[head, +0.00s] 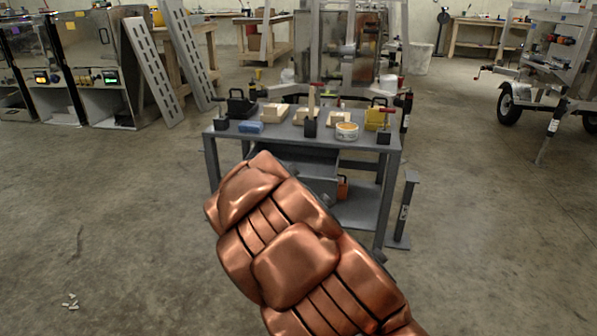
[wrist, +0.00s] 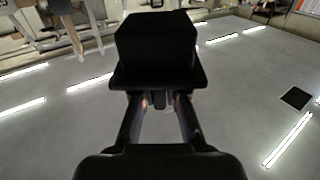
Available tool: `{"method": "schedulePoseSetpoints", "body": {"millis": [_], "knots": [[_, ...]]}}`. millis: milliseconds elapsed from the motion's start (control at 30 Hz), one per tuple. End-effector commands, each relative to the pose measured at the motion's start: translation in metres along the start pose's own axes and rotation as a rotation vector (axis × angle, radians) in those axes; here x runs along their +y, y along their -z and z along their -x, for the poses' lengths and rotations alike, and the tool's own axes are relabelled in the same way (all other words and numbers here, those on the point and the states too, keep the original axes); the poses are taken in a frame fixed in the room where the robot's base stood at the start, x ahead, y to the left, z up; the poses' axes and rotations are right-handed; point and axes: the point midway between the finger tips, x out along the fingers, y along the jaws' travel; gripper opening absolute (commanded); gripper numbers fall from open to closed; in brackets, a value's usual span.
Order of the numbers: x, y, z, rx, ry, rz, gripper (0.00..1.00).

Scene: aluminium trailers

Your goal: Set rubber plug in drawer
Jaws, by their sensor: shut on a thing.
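In the wrist view my gripper (wrist: 159,98) is shut on a black, block-like thing with a wider flange, which I take to be the rubber plug (wrist: 155,48). It fills the upper middle of that view and hides the fingertips. In the head view my copper-coloured arm reaches from the bottom right towards the grey work table (head: 290,135) and hides the gripper and plug. A grey drawer (head: 318,168) under the tabletop looks pulled out. My arm covers part of it, and its inside cannot be made out.
On the tabletop stand a blue block (head: 249,127), a round tub (head: 347,131), a yellow box (head: 376,118), wooden blocks and black clamps. An orange thing (head: 343,187) is on the lower shelf. A grey post (head: 405,205) stands right of the table.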

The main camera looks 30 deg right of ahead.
Motion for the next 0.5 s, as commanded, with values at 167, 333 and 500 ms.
{"method": "schedulePoseSetpoints", "body": {"millis": [167,333,500], "knots": [[0.065,-0.013,0.025,-0.007,-0.09,-0.01,0.0],[0.094,-0.022,0.043,-0.008,-0.134,-0.016,0.0],[0.104,-0.027,0.048,-0.008,-0.15,-0.017,0.0]]}}
